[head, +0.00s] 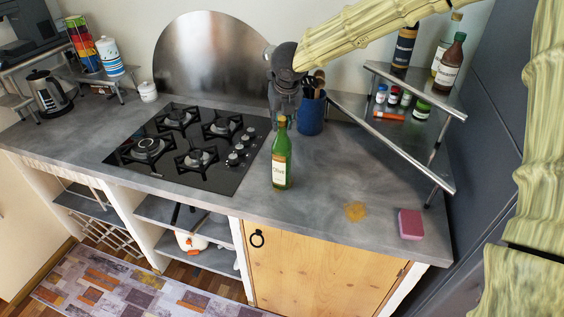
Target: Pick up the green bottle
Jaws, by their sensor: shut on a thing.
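The green bottle (281,160) has a yellow-green cap and a pale label. It is upright, at the right of the gas hob on the grey counter. My gripper (283,114) comes down from above and is shut on the bottle's top. The fingertips are small and partly hidden at the cap. I cannot tell whether the bottle's base touches the counter or is slightly above it.
A gas hob (190,146) lies left of the bottle. A blue utensil pot (311,113) stands close behind, right of my gripper. A metal corner shelf (437,97) with bottles and jars stands at right. A pink sponge (410,224) and an orange-yellow stain (355,211) are on the front counter.

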